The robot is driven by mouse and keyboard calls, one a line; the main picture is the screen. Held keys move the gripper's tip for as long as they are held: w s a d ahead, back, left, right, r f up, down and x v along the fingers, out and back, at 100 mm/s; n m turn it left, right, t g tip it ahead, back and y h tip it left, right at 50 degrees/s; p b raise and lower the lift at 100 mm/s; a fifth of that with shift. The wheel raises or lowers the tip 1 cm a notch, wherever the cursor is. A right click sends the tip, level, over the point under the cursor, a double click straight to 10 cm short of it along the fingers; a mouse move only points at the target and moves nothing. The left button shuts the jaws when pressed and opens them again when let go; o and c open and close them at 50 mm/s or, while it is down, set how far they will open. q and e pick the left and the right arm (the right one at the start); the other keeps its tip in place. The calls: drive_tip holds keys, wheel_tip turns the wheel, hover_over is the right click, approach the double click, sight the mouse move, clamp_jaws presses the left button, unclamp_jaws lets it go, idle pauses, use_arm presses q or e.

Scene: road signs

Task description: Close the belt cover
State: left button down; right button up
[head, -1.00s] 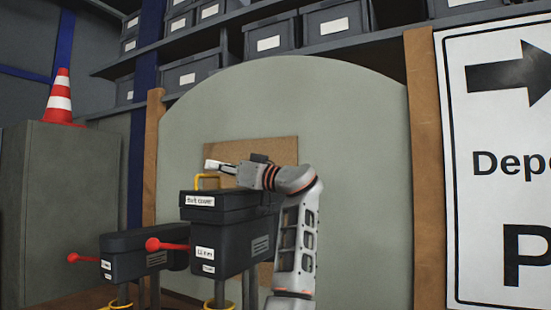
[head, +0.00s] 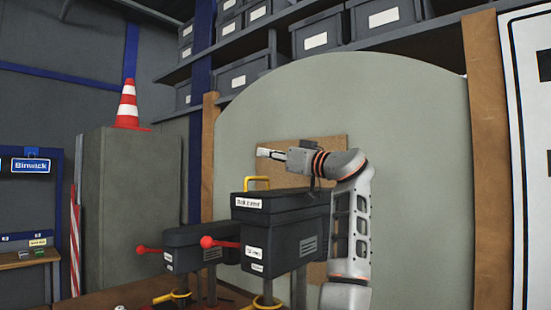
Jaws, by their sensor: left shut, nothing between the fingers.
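The belt cover (head: 285,203) is the dark lid with a white label at the top of a black machine box (head: 287,245). It lies flat on the box, with no clear gap along the front; its rear right part is hidden by my arm. A yellow handle (head: 257,182) stands on the lid. My left gripper (head: 264,153) is shut and empty, a little above the handle and apart from it, pointing left. Its arm rises in front of the box's right side. My right gripper is not in view.
A second, lower black box (head: 190,246) stands to the left. Red-knobbed levers (head: 207,242) stick out leftward. A grey cabinet (head: 130,215) carries a striped cone (head: 127,104). A large grey rounded panel (head: 410,150) stands behind.

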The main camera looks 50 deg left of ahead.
use_arm(q)
drive_tip(key=w+d+r, duration=0.2)
drive_tip(key=d+r, duration=0.3)
drive_tip(key=d, duration=0.3)
drive_tip(key=shift+r, duration=0.2)
drive_tip(key=shift+f, duration=0.1)
